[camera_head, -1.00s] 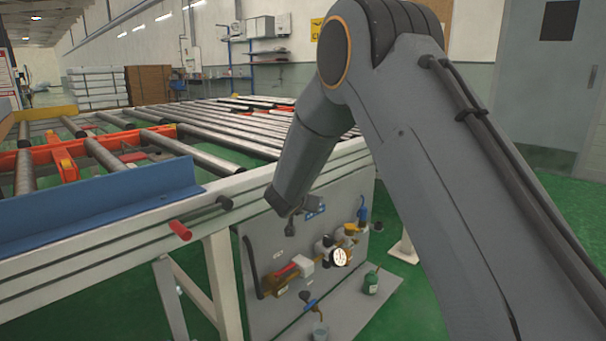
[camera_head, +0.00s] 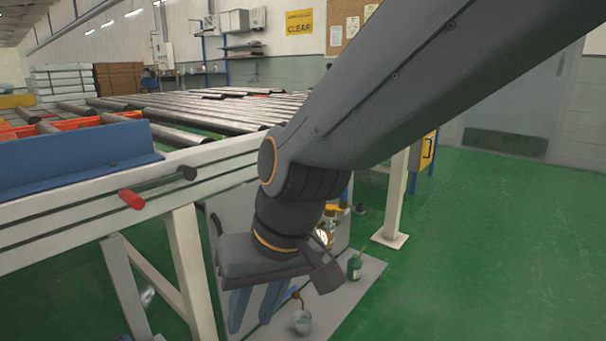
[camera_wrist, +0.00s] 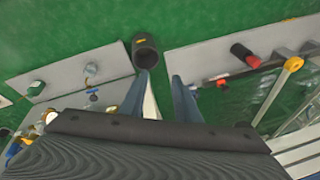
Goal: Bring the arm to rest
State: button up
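My gripper (camera_head: 252,316) hangs pointing down in the head view, in front of the grey side panel below the roller conveyor (camera_head: 170,190). Its two blue fingers are apart. In the wrist view my gripper (camera_wrist: 159,80) also shows a gap between the fingers, with nothing held in it. My arm comes in from the upper right and bends at the wrist beside the conveyor's edge.
Green floor (camera_head: 490,240) to the right is clear.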

jog(key=s+d+f+g+h+b, duration=0.1)
jog(key=s+d+f+h, duration=0.15)
jog(key=s+d, duration=0.45)
jog(key=d+r+m+p, duration=0.2)
jog(key=d+r+p, duration=0.4)
jog(key=r+p, duration=0.3)
jog(key=d+r+m+p, duration=0.2)
jog(key=d+r+p, duration=0.5)
jog(key=p, duration=0.9)
jog(key=d+r+m+h+p, duration=0.1)
jog(key=d+r+m+p, duration=0.1)
jog(key=d+r+p, duration=0.5)
notch_tip(320, 180, up, 5)
jog(key=p, duration=0.5)
jog(key=shift+s+r+p, duration=0.2)
jog(key=shift+p, duration=0.1)
